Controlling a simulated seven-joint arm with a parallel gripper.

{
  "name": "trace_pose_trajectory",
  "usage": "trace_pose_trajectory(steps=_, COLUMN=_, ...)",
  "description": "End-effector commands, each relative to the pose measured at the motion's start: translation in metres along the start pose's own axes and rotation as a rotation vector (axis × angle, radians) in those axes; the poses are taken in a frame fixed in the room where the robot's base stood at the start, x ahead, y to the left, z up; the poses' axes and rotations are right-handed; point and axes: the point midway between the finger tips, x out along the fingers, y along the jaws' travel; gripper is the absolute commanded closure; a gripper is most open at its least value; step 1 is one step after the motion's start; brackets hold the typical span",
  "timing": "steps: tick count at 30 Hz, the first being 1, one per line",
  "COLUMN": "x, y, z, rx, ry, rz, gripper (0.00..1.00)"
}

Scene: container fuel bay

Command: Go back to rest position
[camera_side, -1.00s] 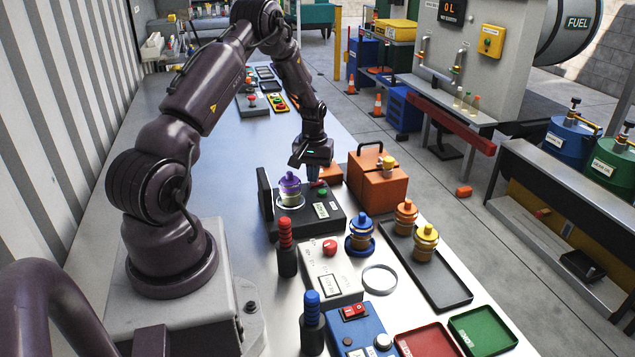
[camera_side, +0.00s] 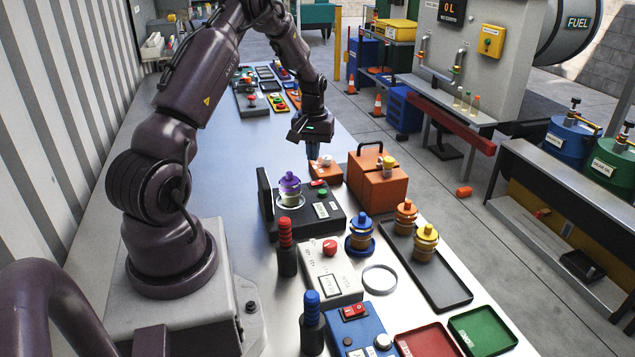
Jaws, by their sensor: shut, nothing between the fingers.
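My gripper (camera_side: 312,152) hangs pointing down above the bench, behind the black box and near the small orange block (camera_side: 325,170). Its fingers are shut with nothing between them. The black box (camera_side: 310,218) holds a purple-topped jar (camera_side: 290,188) in a ring and has a green and a red button on its top. The orange case (camera_side: 378,180) with a dark handle stands to the right of my gripper, with a yellow-topped jar (camera_side: 388,166) at it.
A blue-topped jar (camera_side: 360,235) stands near a black tray (camera_side: 450,290) that bears an orange-topped and a yellow-topped jar. A red-topped stick (camera_side: 286,250), a grey button box (camera_side: 330,272) and red and green trays are nearer. Bare bench (camera_side: 215,130) lies left of my gripper.

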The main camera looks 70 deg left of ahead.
Motion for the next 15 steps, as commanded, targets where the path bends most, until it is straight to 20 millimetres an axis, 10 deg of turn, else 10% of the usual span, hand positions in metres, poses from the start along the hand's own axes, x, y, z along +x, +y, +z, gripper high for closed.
trace_pose_trajectory(steps=9, x=0.002, y=-0.001, z=0.003, rx=0.018, ry=-0.013, rz=-0.003, gripper=1.0)
trace_pose_trajectory(steps=15, x=-0.015, y=0.003, z=0.049, rx=0.102, ry=-0.083, rz=-0.015, gripper=1.0)
